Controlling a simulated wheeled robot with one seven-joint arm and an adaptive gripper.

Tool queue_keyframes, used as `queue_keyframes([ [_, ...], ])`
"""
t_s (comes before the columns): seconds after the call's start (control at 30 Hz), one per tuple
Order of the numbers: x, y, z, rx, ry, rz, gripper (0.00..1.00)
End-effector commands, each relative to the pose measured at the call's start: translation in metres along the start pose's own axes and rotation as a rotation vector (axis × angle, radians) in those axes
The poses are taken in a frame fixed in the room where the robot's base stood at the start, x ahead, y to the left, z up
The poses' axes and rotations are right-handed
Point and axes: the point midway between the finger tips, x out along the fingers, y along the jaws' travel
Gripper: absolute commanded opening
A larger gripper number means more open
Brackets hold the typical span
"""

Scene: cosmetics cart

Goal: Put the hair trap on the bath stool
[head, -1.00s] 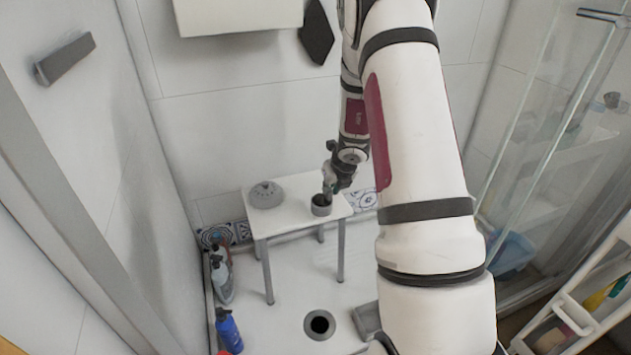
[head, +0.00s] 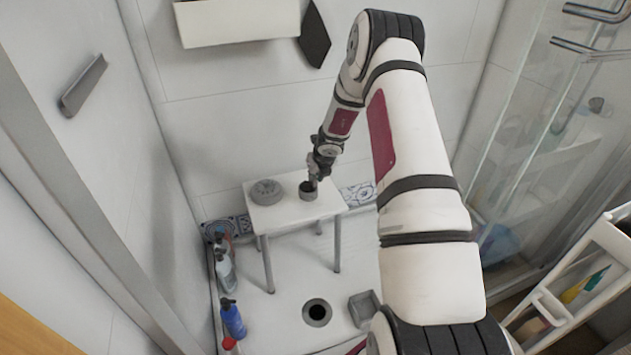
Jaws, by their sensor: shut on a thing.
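The hair trap (head: 308,194), a small grey cup with a dark inside, is at the right part of the white bath stool's top (head: 291,213). My gripper (head: 313,181) reaches down to it from above and is shut on its rim. The fingertips are small and partly hidden. The trap looks upright, at or just above the stool top; I cannot tell whether it touches.
A grey round domed piece (head: 266,191) lies on the stool's left part. An open floor drain (head: 317,312) and a grey dish (head: 362,307) are below. Bottles (head: 232,319) stand along the left wall. A glass door (head: 540,130) and white shelf (head: 590,265) are at right.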

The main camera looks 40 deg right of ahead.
Motion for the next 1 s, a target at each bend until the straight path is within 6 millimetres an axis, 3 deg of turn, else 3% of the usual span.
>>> queue_keyframes([
  [0.3, 0.027, 0.003, -0.015, -0.002, 0.003, 0.002, 0.00],
  [0.83, 0.031, 0.002, -0.018, -0.002, 0.001, 0.003, 0.00],
  [0.87, 0.031, 0.002, -0.018, -0.002, 0.002, 0.003, 0.17],
  [0.9, 0.030, 0.002, -0.018, -0.002, 0.002, 0.003, 0.26],
  [0.93, 0.030, 0.002, -0.018, -0.002, 0.002, 0.003, 0.32],
  [1.0, 0.030, 0.002, -0.018, -0.002, 0.002, 0.003, 0.34],
])
